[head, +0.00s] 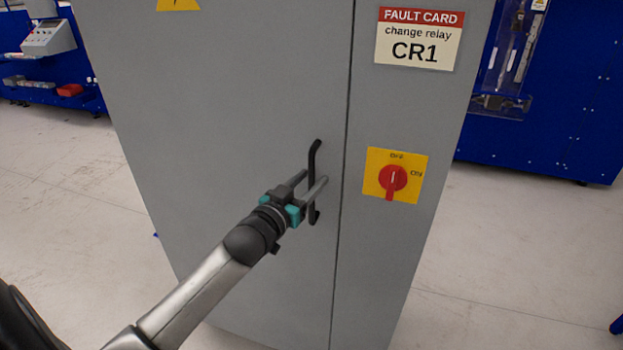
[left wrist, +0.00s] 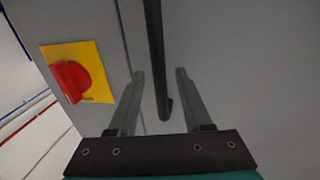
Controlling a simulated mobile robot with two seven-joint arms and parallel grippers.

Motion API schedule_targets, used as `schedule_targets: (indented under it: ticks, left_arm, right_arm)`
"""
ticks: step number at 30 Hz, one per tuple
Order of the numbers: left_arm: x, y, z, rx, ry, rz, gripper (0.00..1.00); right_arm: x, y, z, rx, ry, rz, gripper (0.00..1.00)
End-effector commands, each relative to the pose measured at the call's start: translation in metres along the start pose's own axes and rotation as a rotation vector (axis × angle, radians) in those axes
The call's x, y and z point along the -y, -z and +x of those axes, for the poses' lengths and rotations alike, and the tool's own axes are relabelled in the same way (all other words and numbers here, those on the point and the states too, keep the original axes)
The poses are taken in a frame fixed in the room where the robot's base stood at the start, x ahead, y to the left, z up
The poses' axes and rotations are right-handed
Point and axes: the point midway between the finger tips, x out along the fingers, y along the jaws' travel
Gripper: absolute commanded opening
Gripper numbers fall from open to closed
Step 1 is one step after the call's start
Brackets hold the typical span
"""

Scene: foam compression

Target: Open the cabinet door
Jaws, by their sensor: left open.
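The grey cabinet door (head: 240,110) is closed, its edge seam running down just right of the black bar handle (head: 315,155). My left gripper (head: 315,182) is at the handle, with its fingers pointing toward the door. In the left wrist view the gripper (left wrist: 158,75) is open, and the handle (left wrist: 156,60) runs between the two fingers with gaps on both sides. The handle's middle is partly hidden by the fingers in the head view. My right gripper is not in view.
A red rotary switch (head: 393,178) on a yellow plate and a fault card (head: 419,39) reading CR1 are on the panel right of the seam. Blue workstations (head: 555,100) stand behind at both sides. The pale floor (head: 500,250) right of the cabinet is clear.

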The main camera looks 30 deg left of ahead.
Motion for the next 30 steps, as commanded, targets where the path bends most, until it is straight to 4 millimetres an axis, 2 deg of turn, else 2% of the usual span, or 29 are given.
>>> schedule_targets:
  ticks: [6,14,27,30]
  left_arm:
    - [0.0002,0.0003,0.0102,0.0,0.0,0.001,0.5]
    - [0.0001,0.0002,0.0108,0.0,0.0,0.001,0.5]
    - [0.0,0.0002,0.0105,0.0,0.0,0.001,0.02]
    - [0.0,0.0001,0.0105,0.0,0.0,0.001,0.0]
  right_arm:
    - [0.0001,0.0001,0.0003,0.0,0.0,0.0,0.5]
    - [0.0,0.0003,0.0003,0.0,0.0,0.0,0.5]
    - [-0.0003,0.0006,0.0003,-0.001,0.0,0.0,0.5]
    - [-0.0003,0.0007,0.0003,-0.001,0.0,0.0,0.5]
